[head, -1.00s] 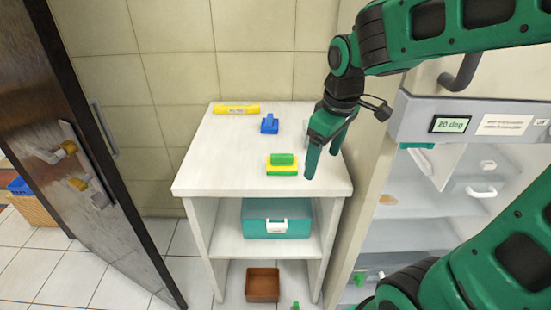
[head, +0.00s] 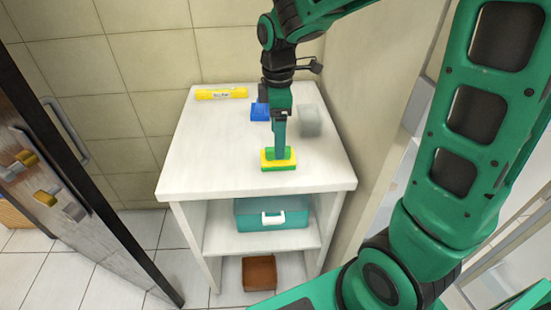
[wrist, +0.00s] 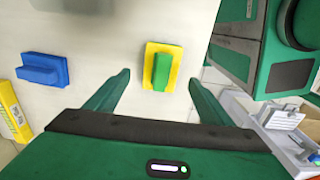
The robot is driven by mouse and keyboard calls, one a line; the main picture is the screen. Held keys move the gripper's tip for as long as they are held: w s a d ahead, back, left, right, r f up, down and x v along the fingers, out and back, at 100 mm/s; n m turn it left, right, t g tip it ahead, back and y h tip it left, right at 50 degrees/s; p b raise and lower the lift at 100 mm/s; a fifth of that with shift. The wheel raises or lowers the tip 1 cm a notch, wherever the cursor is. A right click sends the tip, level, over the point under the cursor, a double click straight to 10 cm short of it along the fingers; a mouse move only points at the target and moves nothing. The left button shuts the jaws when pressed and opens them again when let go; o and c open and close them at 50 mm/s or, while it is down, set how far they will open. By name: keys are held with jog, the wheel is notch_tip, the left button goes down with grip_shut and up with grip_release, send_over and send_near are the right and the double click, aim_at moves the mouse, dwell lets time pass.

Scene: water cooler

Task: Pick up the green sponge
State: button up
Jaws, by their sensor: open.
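The green sponge (head: 277,154) sits on a yellow base (head: 283,164) on the white shelf top, near its front edge. It also shows in the wrist view as a green block (wrist: 161,71) on a yellow rectangle, ahead of and between the fingers. My gripper (head: 280,148) points down at the sponge in the head view, its finger overlapping the sponge there. In the wrist view my gripper (wrist: 158,82) has its two fingers wide apart with nothing between them. Whether a finger touches the sponge is hard to tell.
A blue block-shaped item (head: 260,112) and a yellow tube (head: 221,94) lie farther back on the white shelf (head: 190,165). A translucent pale object (head: 309,121) stands at the right. Below are a teal case (head: 272,220) and a brown box (head: 259,273). A dark door stands at the left.

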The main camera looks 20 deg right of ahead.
jog(key=shift+s+f, duration=0.1)
jog(key=shift+f, duration=2.55)
jog(key=shift+c, duration=0.3)
jog(key=c, duration=1.2)
jog(key=shift+o, duration=0.2)
jog(key=shift+r, duration=0.45)
jog(key=r, duration=0.4)
jog(key=shift+s+a, duration=0.15)
jog(key=shift+a, duration=0.2)
jog(key=s+a+r, duration=0.5)
jog(key=a+r, duration=0.1)
jog(key=a, duration=0.3)
jog(key=shift+s+a, duration=0.15)
jog(key=shift+s, duration=0.2)
